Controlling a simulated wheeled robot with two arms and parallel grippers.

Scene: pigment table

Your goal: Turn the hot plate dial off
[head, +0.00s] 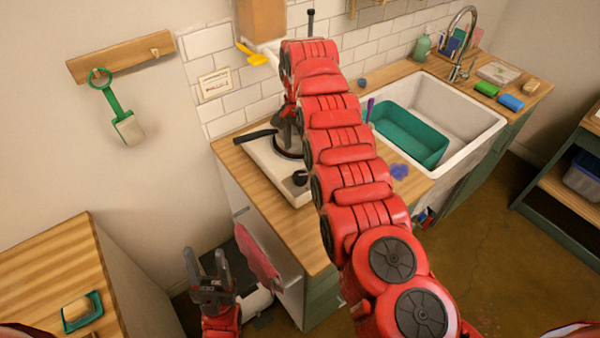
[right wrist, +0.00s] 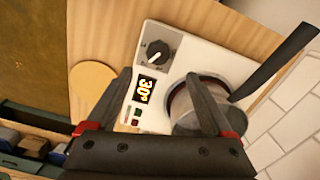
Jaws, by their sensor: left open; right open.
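The white hot plate (head: 262,160) sits on the wooden counter; it also shows in the right wrist view (right wrist: 215,62). Its black dial (right wrist: 158,53) is near one corner, beside a lit display (right wrist: 145,90) that appears to read 30°. A metal pot (right wrist: 195,108) with a long black handle stands on the plate's round heater. My right gripper (right wrist: 158,76) is open and empty above the hot plate, its fingertips pointing toward the dial side, with a gap apparent between them. In the head view my right arm hides part of the plate. My left gripper (head: 206,258) is open and empty, low beside the counter.
A sink (head: 465,115) with a teal basin (head: 400,132) lies right of my right arm. A round wooden disc (right wrist: 92,85) lies beside the hot plate. A tiled wall (head: 215,45) stands behind. A pink cloth (head: 257,262) hangs at the counter's side.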

